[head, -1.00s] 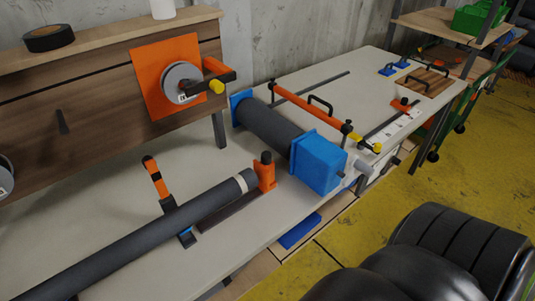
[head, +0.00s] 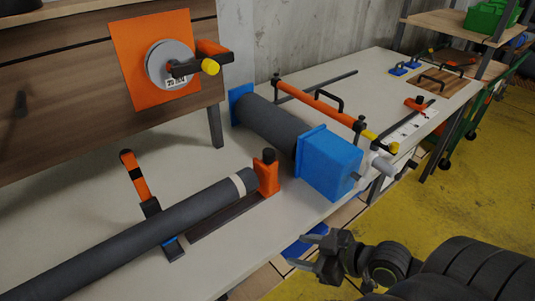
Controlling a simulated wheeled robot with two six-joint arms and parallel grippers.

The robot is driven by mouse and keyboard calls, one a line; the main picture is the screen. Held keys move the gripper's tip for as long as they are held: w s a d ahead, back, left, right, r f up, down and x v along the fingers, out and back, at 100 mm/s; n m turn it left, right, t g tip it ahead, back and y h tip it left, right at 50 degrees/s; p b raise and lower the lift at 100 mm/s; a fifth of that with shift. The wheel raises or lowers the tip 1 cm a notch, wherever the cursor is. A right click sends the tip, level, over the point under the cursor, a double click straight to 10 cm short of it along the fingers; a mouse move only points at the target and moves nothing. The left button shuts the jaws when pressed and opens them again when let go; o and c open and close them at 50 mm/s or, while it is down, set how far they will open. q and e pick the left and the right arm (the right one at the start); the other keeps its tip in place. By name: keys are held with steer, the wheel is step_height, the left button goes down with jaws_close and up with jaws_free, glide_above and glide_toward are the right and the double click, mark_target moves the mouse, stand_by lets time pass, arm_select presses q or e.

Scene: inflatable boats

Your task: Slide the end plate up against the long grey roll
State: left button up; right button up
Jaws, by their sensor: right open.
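The long grey roll (head: 150,234) lies along the bench from the lower left, with a pale band near its far end. The orange end plate (head: 267,178), with a black knob on top, stands on a dark rail (head: 222,218) beside that end of the roll. From this angle I cannot tell whether plate and roll touch. My right gripper (head: 298,252) is open and empty, off the front edge of the bench, to the lower right of the end plate. My left gripper is not in view.
A blue box-ended roller (head: 328,165) stands right of the end plate. An orange-handled clamp (head: 134,176) rises by the roll. A wooden panel with an orange plate (head: 128,50) stands at the back.

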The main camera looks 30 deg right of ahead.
step_height(320, 180, up, 6)
steer(key=w+d+f+t+y, duration=0.1)
steer(key=w+d+t+y, duration=0.1)
steer(key=m+t+h+p, duration=0.2)
steer(key=t+p, duration=0.1)
steer(key=t, duration=0.1)
glide_toward(267, 150)
steer(key=p+x, duration=0.1)
steer(key=x, duration=0.2)
steer(key=p+x, duration=0.2)
steer(key=x, duration=0.1)
steer(key=p+x, duration=0.2)
steer(key=x, duration=0.2)
steer(key=shift+f, duration=0.4)
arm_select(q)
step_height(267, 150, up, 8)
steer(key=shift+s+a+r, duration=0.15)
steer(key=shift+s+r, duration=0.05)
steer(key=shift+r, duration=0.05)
arm_select(e)
steer(key=shift+w+a+f, duration=0.1)
steer(key=shift+w+a, duration=0.15)
steer(key=shift+w, duration=0.4)
jaws_close()
